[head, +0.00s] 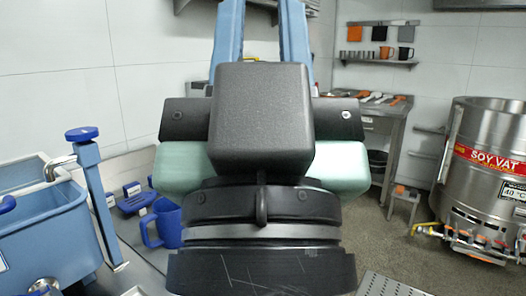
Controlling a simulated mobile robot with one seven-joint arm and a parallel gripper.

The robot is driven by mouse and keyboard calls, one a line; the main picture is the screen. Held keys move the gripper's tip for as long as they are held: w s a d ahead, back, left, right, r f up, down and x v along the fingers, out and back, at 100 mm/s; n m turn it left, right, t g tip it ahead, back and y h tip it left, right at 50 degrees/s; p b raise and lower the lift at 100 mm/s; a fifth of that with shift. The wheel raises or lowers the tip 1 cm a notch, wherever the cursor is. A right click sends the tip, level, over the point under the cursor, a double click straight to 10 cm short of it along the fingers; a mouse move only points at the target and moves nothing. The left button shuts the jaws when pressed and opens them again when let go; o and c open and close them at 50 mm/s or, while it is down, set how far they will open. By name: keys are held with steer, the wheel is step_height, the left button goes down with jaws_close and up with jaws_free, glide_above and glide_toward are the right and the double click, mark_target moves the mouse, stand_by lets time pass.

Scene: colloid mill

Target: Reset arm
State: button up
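My gripper (262,120) is in the middle of the head view, seen from behind, raised in front of the camera. Its dark body and wrist fill the centre. No held object can be made out. My arm blocks the view of what lies directly behind it.
A blue tub (45,240) and blue post (95,195) stand at left. A blue mug (163,222) is close to my wrist's left.

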step_height(320, 180, up, 23)
steer(key=p, duration=2.1)
